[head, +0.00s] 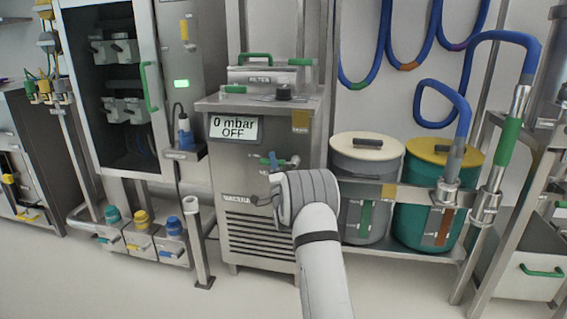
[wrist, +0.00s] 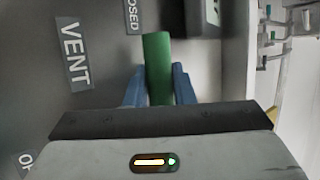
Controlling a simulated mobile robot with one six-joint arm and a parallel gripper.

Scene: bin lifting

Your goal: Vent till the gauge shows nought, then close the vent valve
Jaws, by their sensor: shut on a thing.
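The vacuum unit (head: 265,130) is a grey steel cabinet in the middle of the head view. Its gauge display (head: 233,127) reads "0 mbar" and "OFF". In the wrist view, my gripper (wrist: 158,88) has its blue fingers shut on the green vent valve handle (wrist: 157,55), one on each side. A "VENT" label (wrist: 74,53) is left of the handle. A label ending in "OSED" (wrist: 132,15) is near its upper end, and a cut-off "OP" label (wrist: 25,162) is at lower left. The handle's pivot is hidden, so its exact setting is unclear.
Two lidded drums, one with a cream lid (head: 366,146) and one with a yellow lid (head: 444,151), stand on a shelf right of the unit. A steel post (head: 197,245) stands close on its left. The floor in front (head: 240,295) is clear.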

